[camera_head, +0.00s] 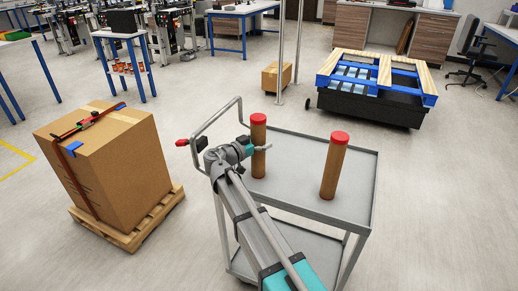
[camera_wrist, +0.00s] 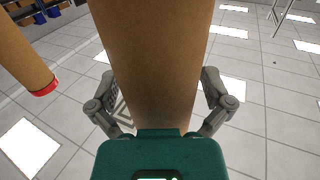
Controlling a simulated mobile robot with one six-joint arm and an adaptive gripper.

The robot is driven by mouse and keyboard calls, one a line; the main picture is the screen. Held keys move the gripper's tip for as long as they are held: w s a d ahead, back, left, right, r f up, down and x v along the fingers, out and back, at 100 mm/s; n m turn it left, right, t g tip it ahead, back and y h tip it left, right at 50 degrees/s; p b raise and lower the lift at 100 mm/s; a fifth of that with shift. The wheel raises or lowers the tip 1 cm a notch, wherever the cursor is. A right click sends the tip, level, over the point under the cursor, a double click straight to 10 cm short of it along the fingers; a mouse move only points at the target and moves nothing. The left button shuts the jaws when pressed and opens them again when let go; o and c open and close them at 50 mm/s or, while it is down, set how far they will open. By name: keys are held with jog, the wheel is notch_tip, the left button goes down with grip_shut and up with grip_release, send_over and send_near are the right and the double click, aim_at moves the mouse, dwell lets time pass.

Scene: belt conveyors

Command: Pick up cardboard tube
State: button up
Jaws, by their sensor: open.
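Two brown cardboard tubes with red caps stand upright on the grey cart (camera_head: 300,155). The left tube (camera_head: 258,135) is partly covered by my gripper (camera_head: 252,149), which is at its side, below the red cap. The right tube (camera_head: 334,168) stands apart on the cart's right side. In the wrist view, a tube (camera_wrist: 152,55) fills the middle, between the two spread fingers of my gripper (camera_wrist: 160,95). The jaws are open, with a gap visible beside the tube. The other tube (camera_wrist: 22,55) shows at the left edge with its red cap.
The cart has a raised handle (camera_head: 217,118) on its left. A large strapped box (camera_head: 105,150) sits on a pallet at left. A small box (camera_head: 276,77), metal posts (camera_head: 299,35) and a black bin with blue pallets (camera_head: 370,105) stand behind. Floor right of the cart is clear.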

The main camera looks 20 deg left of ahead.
jog(key=c, duration=1.1)
jog(key=shift+r, duration=0.2)
notch_tip(320, 180, up, 2)
jog(key=p, duration=0.2)
jog(key=shift+r+p, duration=0.1)
jog(key=shift+p, duration=0.25)
jog(key=s+r+p, duration=0.3)
jog(key=s, duration=0.1)
jog(key=s+a+r+p, duration=0.1)
jog(key=s+r+p, duration=0.3)
jog(key=s, duration=0.1)
jog(key=s+a+r+p, duration=0.1)
jog(key=s+r+p, duration=0.2)
jog(key=s, duration=0.2)
jog(key=shift+a+r, duration=0.2)
jog(key=shift+w, duration=0.1)
